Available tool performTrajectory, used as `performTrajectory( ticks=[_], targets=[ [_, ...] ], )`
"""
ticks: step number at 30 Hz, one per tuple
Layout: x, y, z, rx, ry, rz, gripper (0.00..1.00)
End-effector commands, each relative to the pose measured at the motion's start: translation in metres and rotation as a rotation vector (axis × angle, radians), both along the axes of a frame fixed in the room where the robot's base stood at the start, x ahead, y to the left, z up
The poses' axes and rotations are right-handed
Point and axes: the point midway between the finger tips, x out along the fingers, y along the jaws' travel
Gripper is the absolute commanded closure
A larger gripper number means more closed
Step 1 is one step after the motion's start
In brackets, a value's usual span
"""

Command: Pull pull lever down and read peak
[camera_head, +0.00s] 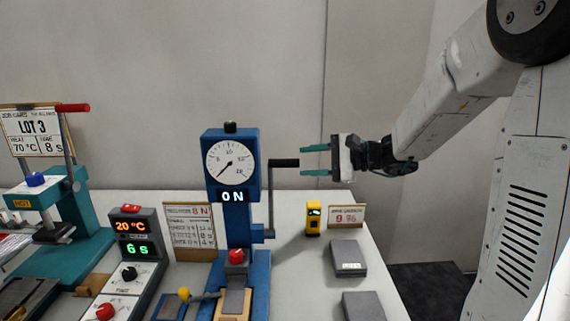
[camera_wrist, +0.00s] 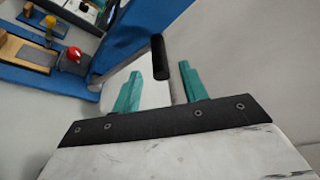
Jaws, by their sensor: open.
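The blue pull tester (camera_head: 236,208) stands near the table's middle. My gripper (camera_head: 316,160) is open, with teal fingers pointing left toward the handle's end. In the wrist view the black handle (camera_wrist: 159,57) shows between and just beyond the open fingertips (camera_wrist: 160,80). I see no contact with it.
A teal press (camera_head: 75,235) with a red-ended lever stands at left, beside a control box (camera_head: 133,235) reading 20 °C and 6 s. A notice card (camera_head: 190,230), a small yellow device (camera_head: 313,218) and grey blocks (camera_head: 347,258) are also on the table (camera_head: 300,277). Space around my gripper is clear.

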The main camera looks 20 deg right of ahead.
Motion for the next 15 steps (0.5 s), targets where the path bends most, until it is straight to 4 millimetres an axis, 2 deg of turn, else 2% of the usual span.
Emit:
performTrajectory(
  ticks=[9, 15],
  targets=[
    [0.029, 0.041, -0.011, -0.001, 0.001, 0.005, 0.57],
    [0.038, 0.054, -0.014, -0.003, 0.001, 0.003, 0.57]
  ],
)
